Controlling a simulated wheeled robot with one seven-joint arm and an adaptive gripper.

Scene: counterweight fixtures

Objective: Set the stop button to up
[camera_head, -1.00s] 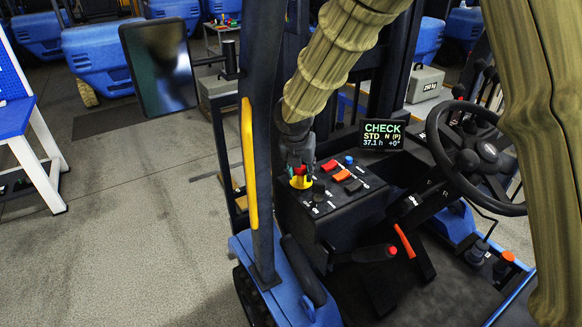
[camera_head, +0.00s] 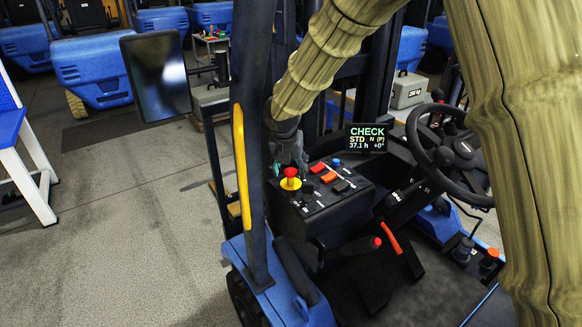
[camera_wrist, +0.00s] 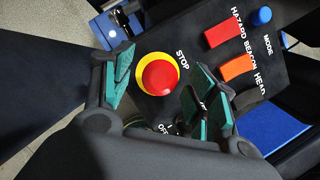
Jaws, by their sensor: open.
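The stop button (camera_head: 291,173) is a red mushroom cap standing above a yellow ring (camera_head: 290,184) on the black control panel (camera_head: 318,200). The wrist view shows the red cap (camera_wrist: 160,77) beside the printed word STOP. My gripper (camera_head: 289,158) is just behind the button in the head view, with its fingers partly hidden. In the wrist view my gripper (camera_wrist: 160,85) is open, with teal finger pads on either side of the cap and visible gaps between. Nothing is held.
The panel also has a red hazard switch (camera_wrist: 222,33), an orange beacon switch (camera_wrist: 237,68) and a blue mode button (camera_wrist: 262,16). A display reading CHECK (camera_head: 367,138) and a steering wheel (camera_head: 440,155) are to the right. A pillar with a yellow handle (camera_head: 241,165) stands close left.

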